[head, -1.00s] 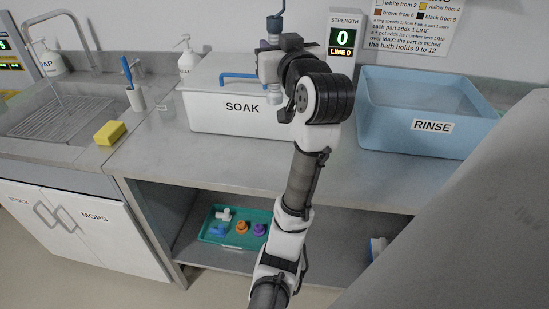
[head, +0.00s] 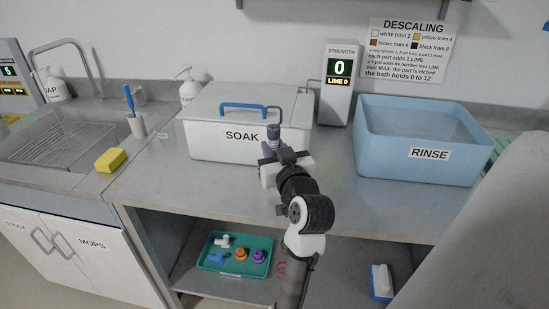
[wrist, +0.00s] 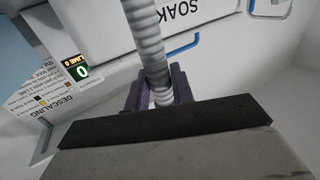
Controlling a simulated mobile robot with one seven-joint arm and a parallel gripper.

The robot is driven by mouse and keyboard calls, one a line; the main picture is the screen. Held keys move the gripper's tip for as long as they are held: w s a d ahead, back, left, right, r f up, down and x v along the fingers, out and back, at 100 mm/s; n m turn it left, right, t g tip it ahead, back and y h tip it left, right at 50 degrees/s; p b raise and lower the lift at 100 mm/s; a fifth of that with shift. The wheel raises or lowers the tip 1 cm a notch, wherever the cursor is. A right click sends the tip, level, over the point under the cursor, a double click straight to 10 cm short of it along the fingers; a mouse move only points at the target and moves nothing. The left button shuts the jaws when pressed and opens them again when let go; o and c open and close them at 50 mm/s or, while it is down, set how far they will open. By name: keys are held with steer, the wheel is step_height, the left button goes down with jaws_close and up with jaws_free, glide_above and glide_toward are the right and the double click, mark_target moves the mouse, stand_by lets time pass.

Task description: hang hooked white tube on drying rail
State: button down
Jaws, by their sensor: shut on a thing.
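My gripper (head: 270,151) is in front of the SOAK box, above the front of the counter. In the wrist view, its purple-grey fingers (wrist: 158,92) are shut on a ribbed, whitish tube (wrist: 148,45) that runs up out of the picture. In the head view, a short blue-grey end (head: 273,131) sticks up from the gripper; the rest of the tube is hidden and its hook cannot be made out. A dark bar (head: 325,4) on the wall is cut off by the top edge; I cannot tell if it is the drying rail.
The lidded SOAK box (head: 215,142) with a blue handle (head: 250,107) stands close behind my gripper. The blue RINSE tub (head: 385,150) is at right, the strength display (head: 338,85) between them. A teal tray (head: 210,262) of small parts sits on the lower shelf.

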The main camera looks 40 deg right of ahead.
steer(key=shift+f, duration=1.75)
steer(key=c, duration=1.2)
jaws_free()
steer(key=shift+r, duration=0.1)
